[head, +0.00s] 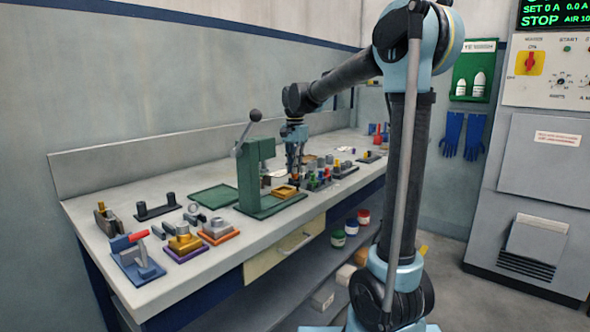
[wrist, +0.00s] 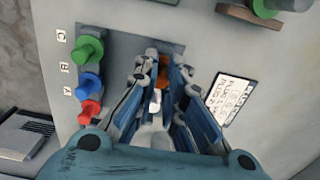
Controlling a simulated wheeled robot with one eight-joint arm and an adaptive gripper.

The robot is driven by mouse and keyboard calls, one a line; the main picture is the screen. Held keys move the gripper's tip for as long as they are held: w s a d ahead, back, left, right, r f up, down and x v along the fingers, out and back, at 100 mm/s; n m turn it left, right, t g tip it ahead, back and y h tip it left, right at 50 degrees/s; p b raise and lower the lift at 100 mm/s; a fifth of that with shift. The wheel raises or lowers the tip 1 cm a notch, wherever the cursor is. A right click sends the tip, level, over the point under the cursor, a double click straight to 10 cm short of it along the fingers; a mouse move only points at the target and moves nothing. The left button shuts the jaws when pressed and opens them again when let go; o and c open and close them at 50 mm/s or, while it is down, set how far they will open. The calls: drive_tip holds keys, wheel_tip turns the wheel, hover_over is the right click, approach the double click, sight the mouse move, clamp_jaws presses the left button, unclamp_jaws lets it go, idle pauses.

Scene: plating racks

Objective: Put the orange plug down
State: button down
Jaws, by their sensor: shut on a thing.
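My gripper (wrist: 160,78) is shut on the orange plug (wrist: 163,68), which shows between the fingertips in the wrist view. A pale piece (wrist: 155,101) also shows between the fingers. The fingers hide most of the plug, and I cannot tell whether its lower end touches anything. Left of the fingers, a dark rack (wrist: 120,50) holds a green plug (wrist: 88,48), a blue plug (wrist: 89,84) and a red plug (wrist: 89,110), beside the letters C, B and A. In the head view my gripper (head: 295,176) is low over the bench, by the small coloured plugs.
A green press (head: 250,180) stands close left of my gripper on the bench (head: 105,205). A white label card (wrist: 230,98) lies right of the fingers. A green tray (head: 213,196) and several small fixtures fill the near bench. Another rack part (wrist: 250,14) shows at upper right.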

drive_tip(key=shift+f, duration=0.25)
drive_tip(key=shift+f, duration=0.4)
drive_tip(key=c, duration=1.7)
unclamp_jaws()
wheel_tip(320, 180, up, 13)
drive_tip(key=shift+f, duration=0.1)
drive_tip(key=s+d+f+n+t, duration=0.1)
drive_tip(key=s+d+f+n, duration=0.1)
drive_tip(key=s+d+f, duration=0.45)
drive_tip(key=s+d+f+n, duration=0.2)
drive_tip(key=s+d+f, duration=0.2)
drive_tip(key=s+d, duration=0.45)
drive_tip(key=s+d+f+n, duration=0.1)
drive_tip(key=s+d+f, duration=0.1)
drive_tip(key=s+f, duration=0.3)
drive_tip(key=s+d+f+n+t, duration=0.1)
drive_tip(key=s+d+f, duration=0.1)
drive_tip(key=s+f, duration=0.4)
drive_tip(key=s+d+f+n, duration=0.1)
drive_tip(key=s+d+f, duration=0.1)
drive_tip(key=s+f, duration=0.4)
drive_tip(key=shift+d+f+n, duration=0.2)
drive_tip(key=shift+f, duration=0.55)
drive_tip(key=shift+d+f+n, duration=0.15)
drive_tip(key=shift+f+n, duration=0.05)
drive_tip(key=shift+f, duration=0.5)
